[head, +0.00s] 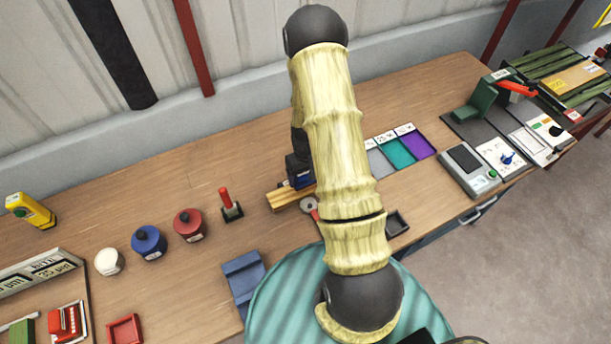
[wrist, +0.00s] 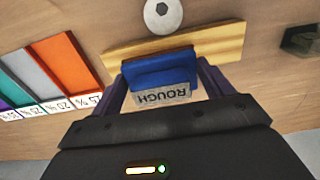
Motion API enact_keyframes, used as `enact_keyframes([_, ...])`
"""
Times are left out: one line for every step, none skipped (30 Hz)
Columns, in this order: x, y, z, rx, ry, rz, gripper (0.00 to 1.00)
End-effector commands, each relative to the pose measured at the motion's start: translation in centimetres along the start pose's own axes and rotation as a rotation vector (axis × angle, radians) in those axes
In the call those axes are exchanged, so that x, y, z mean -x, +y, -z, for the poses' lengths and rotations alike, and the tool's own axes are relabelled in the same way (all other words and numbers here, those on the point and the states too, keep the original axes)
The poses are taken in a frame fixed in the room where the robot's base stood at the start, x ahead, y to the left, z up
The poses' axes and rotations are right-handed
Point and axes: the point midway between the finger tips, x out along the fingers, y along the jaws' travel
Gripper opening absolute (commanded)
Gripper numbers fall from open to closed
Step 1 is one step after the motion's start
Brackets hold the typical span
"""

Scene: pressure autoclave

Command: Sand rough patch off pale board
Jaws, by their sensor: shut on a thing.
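The pale board (head: 283,202) is a yellowish wood strip lying on the bench, partly hidden by my arm in the head view. In the wrist view the board (wrist: 225,40) runs across just beyond my gripper. My gripper (wrist: 160,76) is shut on a blue sanding block (wrist: 162,68) with a grey face marked ROUGH. The block also shows in the head view (head: 301,181), over the board. I cannot tell whether it touches the board. No rough patch can be made out; the block covers part of the board.
A round pale disc (wrist: 163,13) lies close to the board. Coloured sheets (head: 402,152) with number cards lie to the right. A red-handled tool (head: 230,206), red jar (head: 188,224) and blue jar (head: 148,242) stand left. A small dark tray (head: 397,223) is near the front edge.

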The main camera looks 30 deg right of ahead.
Motion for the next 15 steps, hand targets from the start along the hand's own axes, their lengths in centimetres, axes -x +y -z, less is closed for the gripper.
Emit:
enact_keyframes([0.9,0.0,0.0,0.001,0.001,-0.001,0.51])
enact_keyframes([1.2,-0.1,0.1,0.002,0.001,-0.001,0.51])
enact_keyframes([1.5,-0.1,0.1,0.003,0.002,-0.001,0.51])
enact_keyframes([1.8,-0.2,0.1,0.004,0.002,-0.001,0.51])
enact_keyframes([2.1,-0.2,0.1,0.005,0.002,-0.001,0.51])
enact_keyframes([2.4,-0.4,0.1,0.007,0.002,-0.001,0.51])
enact_keyframes([2.7,-0.4,0.1,0.008,0.002,-0.001,0.51])
enact_keyframes([2.9,-0.4,0.1,0.008,0.002,-0.001,0.51])
enact_keyframes([3.3,-0.5,0.1,0.009,0.002,-0.001,0.51])
enact_keyframes([3.6,-0.5,0.1,0.01,0.002,-0.001,0.51])
enact_keyframes([3.8,-0.5,0.2,0.01,0.002,-0.001,0.51])
enact_keyframes([4.1,-0.6,0.2,0.011,0.002,-0.001,0.51])
enact_keyframes([4.3,-0.6,0.2,0.011,0.002,0.0,0.51])
enact_keyframes([4.4,-0.6,0.2,0.011,0.002,0.0,0.51])
enact_keyframes([4.6,-0.6,0.2,0.011,0.001,0.0,0.51])
